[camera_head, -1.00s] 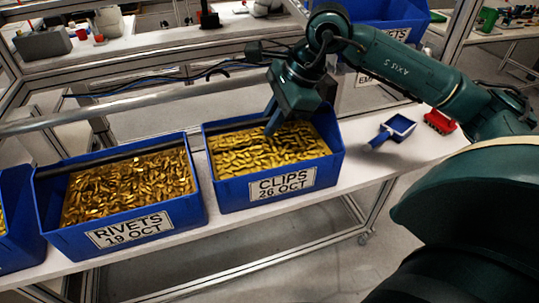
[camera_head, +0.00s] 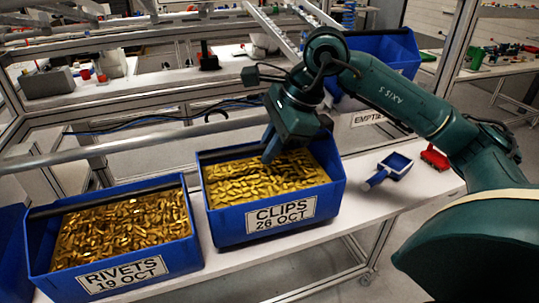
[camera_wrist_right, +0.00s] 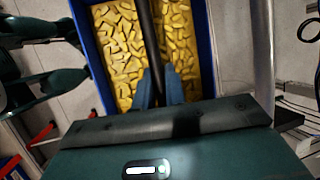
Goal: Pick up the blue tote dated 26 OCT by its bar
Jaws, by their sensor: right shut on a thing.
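The blue tote dated 26 OCT (camera_head: 236,226), labelled CLIPS, is full of gold clips and sits in the middle of the head view. It seems slightly above the white bench, with its base close to the top. My right gripper (camera_head: 268,156) reaches down over its far side. In the right wrist view the fingers (camera_wrist_right: 159,92) are shut on the dark bar (camera_wrist_right: 147,40), one on each side, with clips (camera_wrist_right: 181,45) beyond. In the head view the gripper hides part of the bar.
A blue tote labelled RIVETS 19 OCT (camera_head: 190,241) stands close on the left, with another blue tote (camera_head: 12,250) past it. A small blue scoop (camera_head: 396,164) and a red piece (camera_head: 435,157) lie to the right. A metal rail (camera_head: 60,157) runs behind.

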